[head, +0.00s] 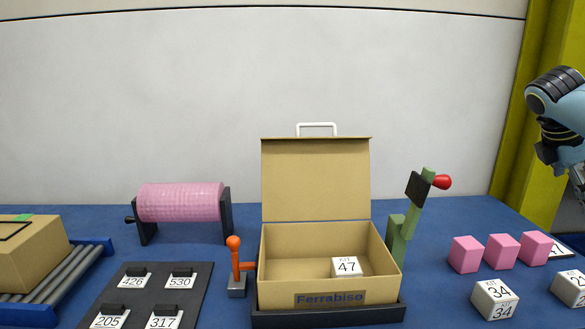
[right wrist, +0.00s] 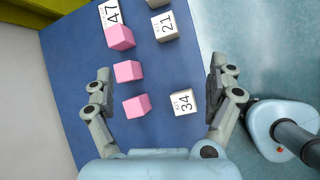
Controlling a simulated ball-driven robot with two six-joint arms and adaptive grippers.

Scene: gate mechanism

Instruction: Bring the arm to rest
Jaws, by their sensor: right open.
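My right gripper (right wrist: 160,78) is open and empty, with its two fingers spread wide above the blue table. In the head view only part of my right arm (head: 560,110) shows, raised at the right edge, and its fingers are mostly cut off there. Below it in the right wrist view are pink cubes (right wrist: 128,71) and a white block marked 34 (right wrist: 183,102); the fingers look apart from them. My left gripper is in neither view.
An open cardboard box (head: 280,265) holds a white block marked 47 (head: 346,267). An orange lever (head: 235,262) and a green post with a red knob (head: 441,182) flank it. A pink roller (head: 180,202), a dark label board (head: 150,290) and a carton on rollers (head: 35,250) stand left.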

